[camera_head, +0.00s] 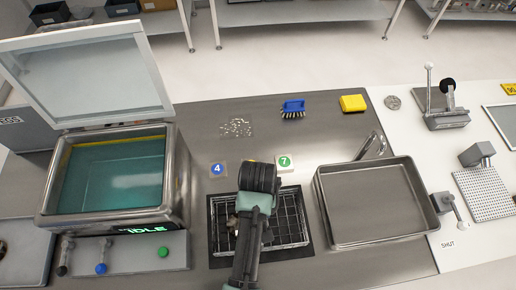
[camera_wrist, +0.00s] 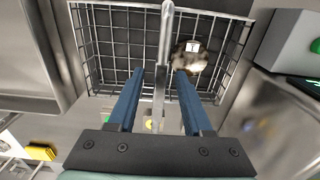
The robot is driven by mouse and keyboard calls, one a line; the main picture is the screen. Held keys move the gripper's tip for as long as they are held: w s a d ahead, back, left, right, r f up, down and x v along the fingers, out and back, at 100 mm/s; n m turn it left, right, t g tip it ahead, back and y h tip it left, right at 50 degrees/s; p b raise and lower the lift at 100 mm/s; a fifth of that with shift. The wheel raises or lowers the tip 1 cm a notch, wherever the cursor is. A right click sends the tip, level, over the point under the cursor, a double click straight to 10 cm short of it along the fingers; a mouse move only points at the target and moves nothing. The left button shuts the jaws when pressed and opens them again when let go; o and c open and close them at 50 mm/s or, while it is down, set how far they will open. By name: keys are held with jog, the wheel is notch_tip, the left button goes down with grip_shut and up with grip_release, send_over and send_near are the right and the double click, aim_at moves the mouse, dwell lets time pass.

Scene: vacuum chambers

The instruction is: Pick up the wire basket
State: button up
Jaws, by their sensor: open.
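The wire basket (camera_head: 287,222) sits on a dark mat on the steel bench in the head view, partly hidden under my arm. In the wrist view the basket (camera_wrist: 103,48) fills the top of the picture, and a small round metal part with a white tag (camera_wrist: 192,47) lies inside it. A grey bar, apparently the basket's handle (camera_wrist: 164,60), runs up between my fingers. My gripper (camera_wrist: 157,72) is open, with one blue finger on each side of the bar. I cannot tell whether the fingers touch it.
An open-lidded tank of teal liquid (camera_head: 110,180), with a panel reading IDLE, stands left. An empty steel tray (camera_head: 372,200) stands close right. A blue brush (camera_head: 293,109), yellow sponge (camera_head: 353,103) and scattered bits (camera_head: 237,128) lie behind.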

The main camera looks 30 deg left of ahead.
jog(key=shift+f, duration=1.25)
jog(key=shift+c, duration=0.3)
grip_shut()
jog(key=shift+w+r, duration=0.1)
